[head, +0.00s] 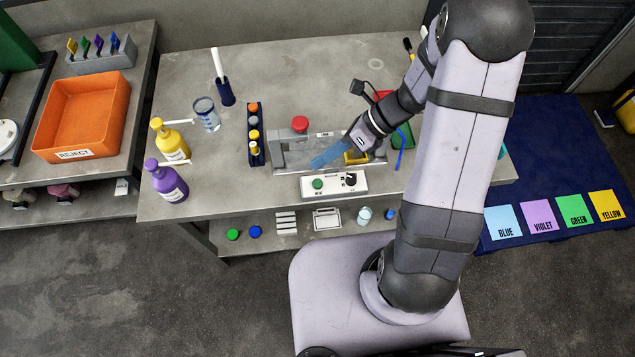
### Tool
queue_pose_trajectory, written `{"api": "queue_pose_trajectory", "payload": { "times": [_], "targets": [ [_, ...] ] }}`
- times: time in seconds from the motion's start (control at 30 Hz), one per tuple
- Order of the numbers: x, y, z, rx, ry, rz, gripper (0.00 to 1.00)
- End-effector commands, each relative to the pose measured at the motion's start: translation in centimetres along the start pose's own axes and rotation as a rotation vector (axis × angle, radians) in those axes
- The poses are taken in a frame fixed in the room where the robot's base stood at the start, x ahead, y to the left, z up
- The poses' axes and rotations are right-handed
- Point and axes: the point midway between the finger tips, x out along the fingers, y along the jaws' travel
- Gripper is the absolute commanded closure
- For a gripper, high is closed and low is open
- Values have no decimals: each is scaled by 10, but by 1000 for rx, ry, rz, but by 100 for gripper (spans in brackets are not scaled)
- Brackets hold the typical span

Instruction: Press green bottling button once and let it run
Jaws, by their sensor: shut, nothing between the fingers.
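The green button (318,184) sits on the left part of a white control box (334,193) at the front edge of the grey table. A black knob (351,179) is on the right part of the same box. My gripper (318,162) has blue fingers, shut and empty, pointing left and down. Its tips appear just above and behind the green button in the picture. I see no contact with it, but the height gap is hard to judge. A grey machine frame (282,152) with a red button (299,123) stands behind the box, partly hidden by my gripper.
A rack of capped vials (254,135), a yellow pump bottle (170,140), a purple pump bottle (166,181) and a clear beaker (207,114) stand to the left. A green tray (402,138) is right of my wrist. The table's back middle is clear.

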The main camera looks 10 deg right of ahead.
Motion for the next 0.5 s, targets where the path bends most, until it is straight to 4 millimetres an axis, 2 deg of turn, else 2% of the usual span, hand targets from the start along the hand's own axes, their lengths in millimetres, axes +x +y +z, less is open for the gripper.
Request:
{"api": "queue_pose_trajectory", "payload": {
  "times": [0.03, 0.5],
  "targets": [
    [7, -5, -5, 0, 0, 0, 100],
    [41, -29, -30, 1, 0, 1, 100]
  ]
}}
